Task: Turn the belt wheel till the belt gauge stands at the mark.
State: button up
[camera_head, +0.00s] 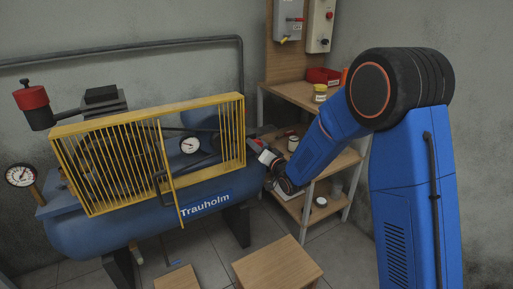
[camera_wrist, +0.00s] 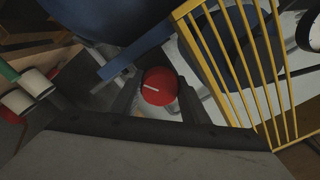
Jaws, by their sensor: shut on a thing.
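A red round knob (camera_wrist: 159,86) with a white line across its face sits between my gripper's fingers in the wrist view; I take it to be the belt wheel. My gripper (camera_wrist: 159,98) is shut on it, one finger on each side. In the head view my gripper (camera_head: 256,146) is at the right end of the compressor's yellow guard, and the knob cannot be made out there. A white-faced gauge (camera_head: 190,145) shows at the guard's middle; its needle and any mark are too small to read. Part of a gauge (camera_wrist: 311,32) shows at the wrist view's right edge.
The yellow barred guard (camera_head: 105,165) stands close left of my gripper, above the blue tank (camera_head: 120,225). Another gauge (camera_head: 20,175) is at the far left. A wooden shelf (camera_head: 290,93) with jars and a red bin (camera_head: 323,76) stands behind my arm. Wooden stools stand in front.

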jog(key=m, duration=0.6)
jog(key=shift+m, duration=0.3)
jog(key=m, duration=0.6)
jog(key=shift+m, duration=0.3)
jog(key=o, duration=1.1)
jog(key=shift+s+d, duration=0.1)
jog(key=v, duration=1.7)
jog(key=shift+s+d, duration=0.1)
